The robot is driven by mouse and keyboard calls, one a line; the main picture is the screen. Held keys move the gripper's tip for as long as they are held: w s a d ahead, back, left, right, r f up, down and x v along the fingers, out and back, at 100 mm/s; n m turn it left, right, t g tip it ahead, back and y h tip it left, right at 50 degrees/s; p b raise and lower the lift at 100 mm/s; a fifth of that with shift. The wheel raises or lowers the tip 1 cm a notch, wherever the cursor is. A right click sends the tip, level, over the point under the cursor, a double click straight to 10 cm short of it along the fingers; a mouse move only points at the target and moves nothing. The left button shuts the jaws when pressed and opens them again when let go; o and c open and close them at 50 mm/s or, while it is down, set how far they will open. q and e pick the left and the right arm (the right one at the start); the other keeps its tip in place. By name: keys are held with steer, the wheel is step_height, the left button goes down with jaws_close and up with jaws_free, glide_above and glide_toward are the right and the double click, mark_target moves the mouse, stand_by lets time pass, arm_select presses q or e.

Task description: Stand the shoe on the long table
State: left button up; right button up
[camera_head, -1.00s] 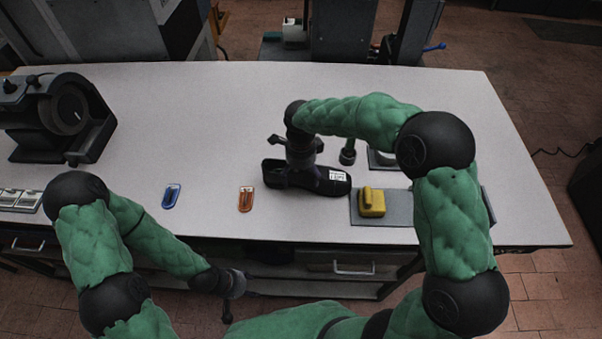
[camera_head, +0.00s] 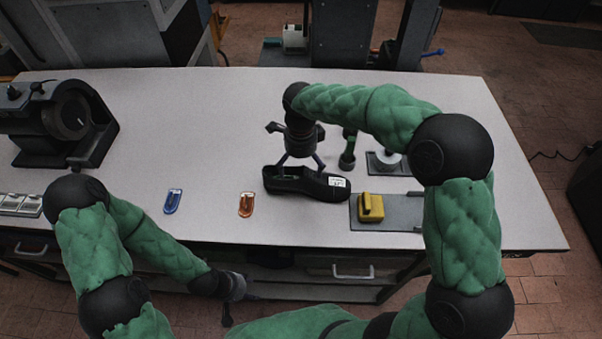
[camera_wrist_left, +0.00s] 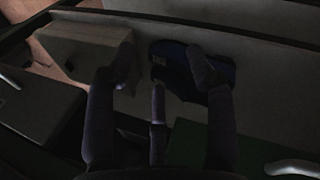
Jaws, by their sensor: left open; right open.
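A black shoe (camera_head: 308,184) with a white label on its toe end stands on the long table (camera_head: 215,120), opening upward and toe to the right. My right gripper (camera_head: 301,163) is open just above and behind the shoe's opening, its fingers spread. Whether a fingertip still touches the shoe I cannot tell. My left gripper (camera_head: 238,300) is low in front of the table's front edge, away from the shoe. In the left wrist view its fingers (camera_wrist_left: 160,80) are apart with nothing held between them.
A yellow block (camera_head: 371,207) rests on a grey plate (camera_head: 400,212) right of the shoe. Blue (camera_head: 173,201) and orange (camera_head: 246,204) small items lie to the left. A black machine (camera_head: 62,120) stands at far left. The table's back middle is clear.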

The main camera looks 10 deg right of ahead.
steer(key=shift+r+p, duration=0.3)
steer(key=shift+r, duration=2.4)
